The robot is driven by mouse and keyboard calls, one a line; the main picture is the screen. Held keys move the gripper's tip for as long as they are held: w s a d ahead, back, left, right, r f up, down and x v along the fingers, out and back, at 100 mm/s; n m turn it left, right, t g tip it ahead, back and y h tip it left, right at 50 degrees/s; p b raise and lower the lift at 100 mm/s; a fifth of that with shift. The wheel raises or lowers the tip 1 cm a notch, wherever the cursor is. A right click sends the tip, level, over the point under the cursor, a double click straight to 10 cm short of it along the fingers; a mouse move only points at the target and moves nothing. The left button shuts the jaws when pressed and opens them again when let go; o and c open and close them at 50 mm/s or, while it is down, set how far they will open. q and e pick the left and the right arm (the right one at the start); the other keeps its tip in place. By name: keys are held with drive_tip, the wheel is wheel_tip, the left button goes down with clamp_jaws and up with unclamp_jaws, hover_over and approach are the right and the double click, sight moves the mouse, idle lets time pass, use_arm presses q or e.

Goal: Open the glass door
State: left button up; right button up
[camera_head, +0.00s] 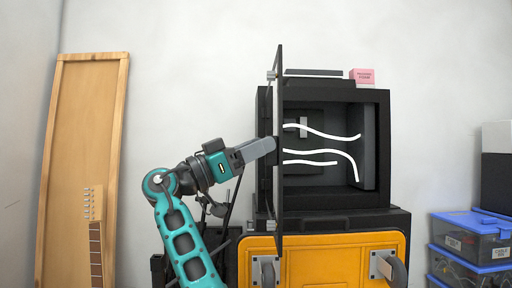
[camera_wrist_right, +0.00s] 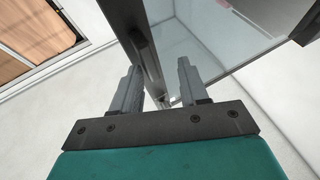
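The glass door (camera_head: 279,185) has a dark frame and stands swung out from the black PC case (camera_head: 265,110), seen nearly edge-on in the head view. The case's inside is exposed to its right. My right gripper (camera_head: 272,146) is at the door's left side, around mid-height. In the right wrist view, the fingers of my right gripper (camera_wrist_right: 157,72) are apart, with the door's dark frame bar (camera_wrist_right: 150,70) passing between or just beyond them; contact cannot be told. The glass pane (camera_wrist_right: 215,50) shows to the right. My left gripper is not in view.
White cables (camera_head: 320,132) hang inside the case. A pink box (camera_head: 362,76) sits on top. The case stands on a black and orange chest (camera_head: 330,255). Blue-lidded bins (camera_head: 470,222) are at right; a wooden board (camera_head: 75,150) leans on the wall at left.

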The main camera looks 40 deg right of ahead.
use_arm(q)
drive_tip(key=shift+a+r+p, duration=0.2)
drive_tip(key=shift+p, duration=0.45)
use_arm(e)
drive_tip(key=v, duration=1.3)
drive_tip(key=shift+g, duration=0.3)
drive_tip(key=shift+d, duration=0.1)
